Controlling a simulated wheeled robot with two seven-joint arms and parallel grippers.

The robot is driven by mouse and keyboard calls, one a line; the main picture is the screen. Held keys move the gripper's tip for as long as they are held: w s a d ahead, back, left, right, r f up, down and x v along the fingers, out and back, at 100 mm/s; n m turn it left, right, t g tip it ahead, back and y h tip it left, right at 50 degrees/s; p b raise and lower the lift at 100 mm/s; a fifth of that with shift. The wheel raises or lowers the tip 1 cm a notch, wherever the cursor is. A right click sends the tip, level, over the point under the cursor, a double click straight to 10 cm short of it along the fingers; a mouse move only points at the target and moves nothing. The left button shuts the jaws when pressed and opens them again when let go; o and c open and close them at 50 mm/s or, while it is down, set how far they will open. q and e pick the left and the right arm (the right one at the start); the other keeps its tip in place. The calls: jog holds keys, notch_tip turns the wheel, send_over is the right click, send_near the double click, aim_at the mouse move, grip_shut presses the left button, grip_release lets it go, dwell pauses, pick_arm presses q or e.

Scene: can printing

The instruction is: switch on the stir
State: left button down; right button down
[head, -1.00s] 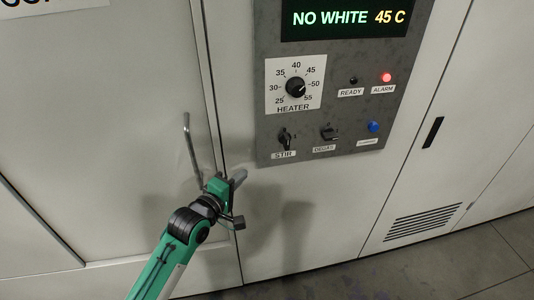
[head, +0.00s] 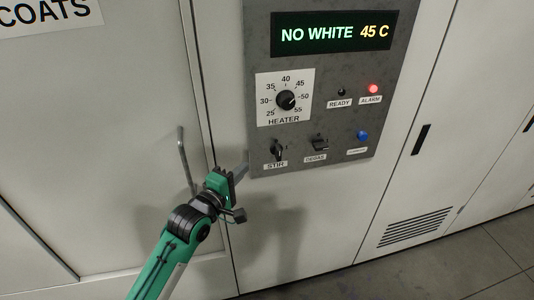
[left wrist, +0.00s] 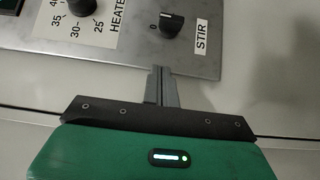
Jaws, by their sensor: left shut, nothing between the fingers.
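The stir switch (head: 277,149) is a small black knob above the STIR label (head: 275,165), at the lower left of the grey control panel (head: 329,100). In the left wrist view the stir knob (left wrist: 171,24) sits beside a 0 mark, with its light pointer line toward that mark's side unclear. My left gripper (head: 241,169) is shut and empty, just below and left of the stir knob. In the left wrist view its fingertips (left wrist: 161,72) lie near the panel's edge, apart from the knob. My right gripper is not in view.
The heater dial (head: 286,99) is above the stir knob. The degas switch (head: 320,142) and a blue button (head: 362,136) are to its right. The display (head: 334,33) reads NO WHITE 45 C, and the alarm lamp (head: 373,88) glows red. A door handle (head: 185,160) stands left of my gripper.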

aim_at(275, 148)
pick_arm(q)
jog(key=p+x, duration=0.2)
jog(key=x, duration=0.4)
jog(key=shift+d+r, duration=0.15)
jog(key=shift+r, duration=0.05)
jog(key=shift+w+d+p, duration=0.15)
jog(key=shift+d+p, duration=0.25)
jog(key=shift+d, duration=0.15)
jog(key=shift+w+d+p, duration=0.2)
jog(key=shift+d+p, duration=0.15)
jog(key=shift+d, duration=0.2)
jog(key=shift+w+d+f, duration=0.15)
jog(key=shift+d+f, duration=0.05)
jog(key=shift+d, duration=0.45)
jog(key=shift+w, duration=0.1)
